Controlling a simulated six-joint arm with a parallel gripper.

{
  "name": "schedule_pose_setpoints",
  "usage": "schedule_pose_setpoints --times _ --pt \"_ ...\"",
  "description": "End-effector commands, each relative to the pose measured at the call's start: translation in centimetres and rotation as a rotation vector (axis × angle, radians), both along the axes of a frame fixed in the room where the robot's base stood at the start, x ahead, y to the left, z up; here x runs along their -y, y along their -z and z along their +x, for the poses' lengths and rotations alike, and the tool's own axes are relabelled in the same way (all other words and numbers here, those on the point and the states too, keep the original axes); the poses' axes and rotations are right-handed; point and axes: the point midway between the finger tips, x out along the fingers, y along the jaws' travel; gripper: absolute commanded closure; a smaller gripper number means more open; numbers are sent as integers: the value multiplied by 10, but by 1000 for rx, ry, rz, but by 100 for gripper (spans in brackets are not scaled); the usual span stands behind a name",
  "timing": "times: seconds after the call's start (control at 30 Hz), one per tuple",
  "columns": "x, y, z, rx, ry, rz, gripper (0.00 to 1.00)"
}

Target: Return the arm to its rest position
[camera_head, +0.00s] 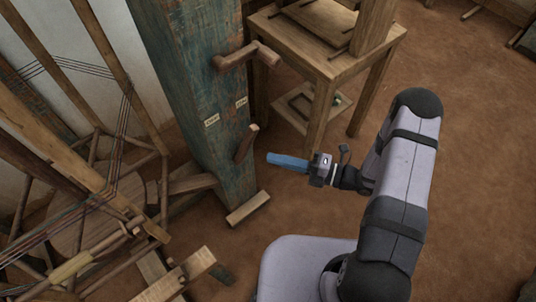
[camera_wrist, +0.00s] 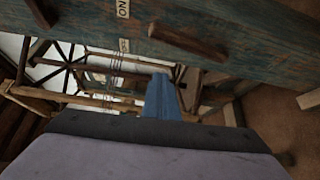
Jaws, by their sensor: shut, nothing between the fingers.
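My arm reaches in from the right in the head view, bent at its elbow. My gripper (camera_head: 272,158) has blue fingers and points left toward the worn blue-green post (camera_head: 190,90). The fingers are closed together with nothing between them. A short wooden lever (camera_head: 246,142) sticks out of the post just left of the fingertips, with a small gap between. In the wrist view the blue fingers (camera_wrist: 162,98) point at the loom frame, and the post (camera_wrist: 230,40) crosses the top with a wooden lever (camera_wrist: 186,43) on it.
A second, cranked wooden handle (camera_head: 248,55) sits higher on the post, near two small labels (camera_head: 212,120). A wooden table (camera_head: 325,60) stands behind. Loom beams and threads (camera_head: 90,200) fill the left. The earthen floor (camera_head: 480,170) on the right is clear.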

Motion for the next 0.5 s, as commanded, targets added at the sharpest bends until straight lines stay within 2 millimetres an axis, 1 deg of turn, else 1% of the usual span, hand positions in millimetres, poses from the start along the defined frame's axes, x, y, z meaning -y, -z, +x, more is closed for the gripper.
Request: schedule_pose_setpoints --times 0.13,0.5 --pt "5 1 -1 0 0 0 100" --pt "6 1 -2 0 -1 0 100"
